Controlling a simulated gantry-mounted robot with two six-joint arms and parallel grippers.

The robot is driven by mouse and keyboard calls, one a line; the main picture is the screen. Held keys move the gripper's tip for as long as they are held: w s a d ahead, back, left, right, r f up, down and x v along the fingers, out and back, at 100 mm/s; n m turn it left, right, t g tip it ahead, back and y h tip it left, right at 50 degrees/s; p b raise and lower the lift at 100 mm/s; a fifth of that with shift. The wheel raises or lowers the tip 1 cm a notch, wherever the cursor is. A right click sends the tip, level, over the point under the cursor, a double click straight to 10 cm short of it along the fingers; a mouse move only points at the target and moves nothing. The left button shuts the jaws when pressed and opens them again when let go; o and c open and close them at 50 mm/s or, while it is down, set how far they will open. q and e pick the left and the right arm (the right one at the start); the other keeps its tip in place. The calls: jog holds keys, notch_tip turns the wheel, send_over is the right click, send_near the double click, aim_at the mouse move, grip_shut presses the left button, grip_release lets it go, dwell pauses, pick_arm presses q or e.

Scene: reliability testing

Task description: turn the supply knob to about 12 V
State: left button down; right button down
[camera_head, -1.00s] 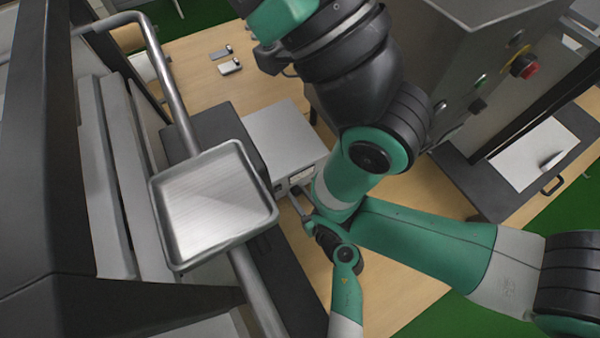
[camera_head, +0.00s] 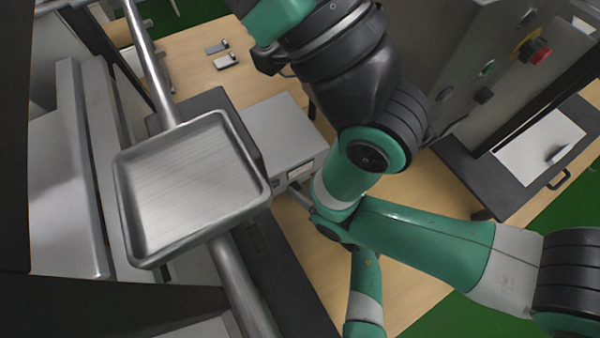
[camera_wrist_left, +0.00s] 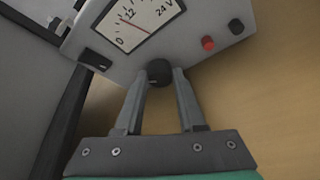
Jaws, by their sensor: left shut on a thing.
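The power supply is a grey box (camera_head: 285,132) on the bench, its front partly hidden by my arm in the head view. In the left wrist view its front panel shows a white dial (camera_wrist_left: 138,24) marked 0, 12 and 24 V. The thin red needle points between 0 and 12. The round black knob (camera_wrist_left: 159,72) sits below the dial. My left gripper (camera_wrist_left: 160,78) is shut on the knob, one finger on each side. In the head view my left gripper (camera_head: 299,193) is at the supply's front, mostly hidden by my arm. My right gripper is not in view.
A red terminal (camera_wrist_left: 208,43) and a black terminal (camera_wrist_left: 236,26) lie right of the knob. A metal tray (camera_head: 190,185) stands left of the supply. A grey cabinet with a red emergency button (camera_head: 538,52) stands at the right. Bare wooden bench (camera_head: 305,245) shows in front.

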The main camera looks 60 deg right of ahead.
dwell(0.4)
pick_arm(q)
jog(key=c, duration=0.5)
grip_release()
